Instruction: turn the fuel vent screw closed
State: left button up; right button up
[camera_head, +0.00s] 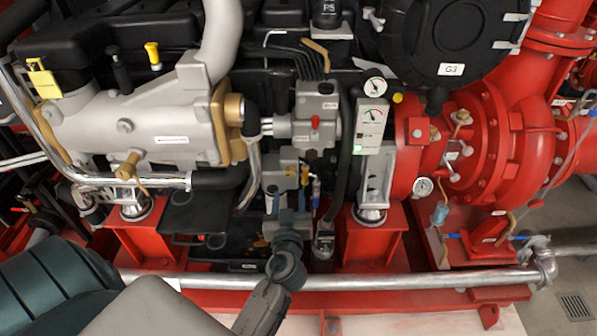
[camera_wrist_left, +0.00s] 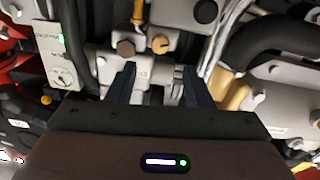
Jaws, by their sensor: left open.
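A small brass-coloured screw head (camera_wrist_left: 160,45), which looks like the fuel vent screw, sits on a pale grey block (camera_wrist_left: 143,62) in the left wrist view. A brownish hex bolt (camera_wrist_left: 125,48) is beside it on the left. In the head view the grey block (camera_head: 280,158) is at mid-picture, and the screw is too small there to make out surely. My left gripper (camera_head: 288,206) points up at the block from below. Its two dark fingers (camera_wrist_left: 158,82) are apart and empty, with the screw beyond the gap between the tips. Contact cannot be told. My right gripper is not in view.
An orange-brown handle (camera_wrist_left: 139,12) is close to the screw. A gauge panel (camera_head: 370,127) and a black hose (camera_head: 345,145) stand to the right in the head view. The large grey manifold (camera_head: 155,130) is to the left. A silver pipe (camera_head: 390,281) runs along the front.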

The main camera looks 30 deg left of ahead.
aim_at(290, 174)
pick_arm(q)
jog(key=p+x, duration=0.2)
jog(key=x, duration=0.6)
jog(key=shift+d, duration=0.1)
jog(key=shift+w+a+p, duration=0.35)
jog(key=shift+w, duration=0.1)
jog(key=c, duration=1)
